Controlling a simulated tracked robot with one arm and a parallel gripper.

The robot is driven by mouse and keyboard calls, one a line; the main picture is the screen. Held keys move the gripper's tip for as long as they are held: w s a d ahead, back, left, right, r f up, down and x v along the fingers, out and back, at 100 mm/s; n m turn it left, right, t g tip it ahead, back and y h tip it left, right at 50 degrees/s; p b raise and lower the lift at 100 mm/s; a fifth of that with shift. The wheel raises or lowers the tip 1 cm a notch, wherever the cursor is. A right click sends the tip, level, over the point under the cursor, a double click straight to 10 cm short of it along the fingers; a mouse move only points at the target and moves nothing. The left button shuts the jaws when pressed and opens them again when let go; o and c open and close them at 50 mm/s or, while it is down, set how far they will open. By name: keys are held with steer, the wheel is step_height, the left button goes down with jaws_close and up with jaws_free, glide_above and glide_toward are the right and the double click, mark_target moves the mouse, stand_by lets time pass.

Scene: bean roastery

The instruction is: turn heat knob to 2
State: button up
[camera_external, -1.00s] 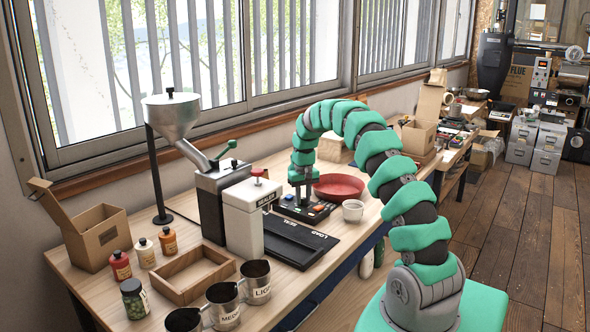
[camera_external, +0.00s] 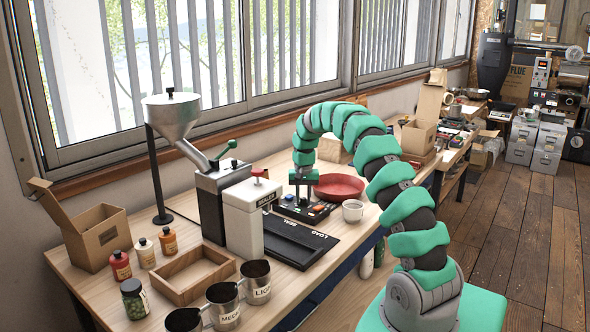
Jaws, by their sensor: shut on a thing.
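The control box (camera_external: 318,212) is a small dark panel with coloured buttons on the workbench, right of the white sealer. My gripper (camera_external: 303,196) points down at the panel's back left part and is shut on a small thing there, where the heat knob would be. The knob itself is too small and too covered by the gripper to see. Its setting cannot be read. My green arm arches over the bench from the right.
The white sealer (camera_external: 243,222) stands just left of the panel, with a black tray (camera_external: 292,243) in front. A red bowl (camera_external: 339,187) is behind the panel and a white cup (camera_external: 352,211) is to its right. Labelled metal cups (camera_external: 255,282) stand at the front edge.

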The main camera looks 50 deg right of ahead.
mark_target(303, 198)
steer(key=o, duration=1)
steer(key=shift+r, duration=0.1)
step_height(303, 198, up, 14)
steer(key=shift+f+b, duration=0.25)
steer(key=shift+b, duration=0.15)
steer(key=shift+w, duration=0.1)
